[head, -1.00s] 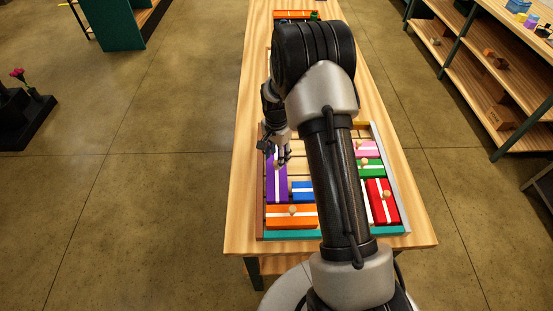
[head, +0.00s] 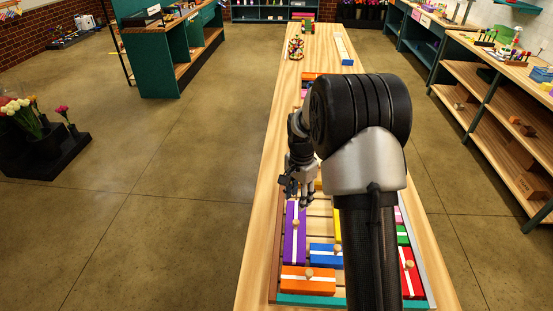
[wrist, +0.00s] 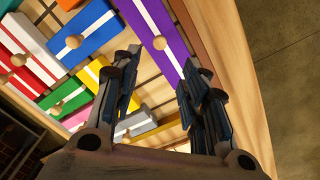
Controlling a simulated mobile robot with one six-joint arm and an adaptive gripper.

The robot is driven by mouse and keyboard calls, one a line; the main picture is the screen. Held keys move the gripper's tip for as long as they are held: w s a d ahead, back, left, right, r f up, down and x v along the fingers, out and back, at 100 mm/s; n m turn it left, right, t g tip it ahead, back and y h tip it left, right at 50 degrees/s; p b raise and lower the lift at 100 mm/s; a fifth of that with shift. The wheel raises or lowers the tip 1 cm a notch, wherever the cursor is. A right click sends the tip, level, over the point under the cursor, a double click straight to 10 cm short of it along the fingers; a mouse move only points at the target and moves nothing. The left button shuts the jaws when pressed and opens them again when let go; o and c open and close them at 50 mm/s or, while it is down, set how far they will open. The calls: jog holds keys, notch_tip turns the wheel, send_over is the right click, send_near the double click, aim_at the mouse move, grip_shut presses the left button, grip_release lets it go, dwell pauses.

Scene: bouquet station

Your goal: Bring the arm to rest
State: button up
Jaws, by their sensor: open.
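My gripper (head: 299,190) is open and empty. In the head view it hangs over the left side of the tray (head: 285,299), just beyond the purple block (head: 294,236). In the wrist view my gripper (wrist: 157,95) shows two dark fingers spread apart, with the purple block (wrist: 160,33) ahead of them and nothing held between. My arm reaches forward over the table and hides much of the tray's right half in the head view.
The tray holds several knobbed blocks, among them orange (head: 307,280), blue (head: 325,256) and red (head: 411,272). It lies on a long wooden table (head: 255,265). Farther along the table is a round colourful item (head: 296,48). Shelves stand right; flowers (head: 22,113) stand left.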

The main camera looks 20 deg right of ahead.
jog(key=s+a+r+n+t+b, duration=0.2)
jog(key=s+a+r+n+b, duration=0.35)
jog(key=s+r, duration=0.75)
jog(key=s+a+n+t+b, duration=0.1)
jog(key=s+n, duration=0.3)
jog(key=s, duration=0.4)
jog(key=s+a+n+t+b, duration=0.1)
jog(key=s+a+n, duration=0.3)
jog(key=s, duration=0.5)
jog(key=shift+a+r+t+b, duration=0.2)
jog(key=shift+a+t+b, duration=0.05)
jog(key=shift+t+b, duration=0.1)
jog(key=shift+d, duration=0.1)
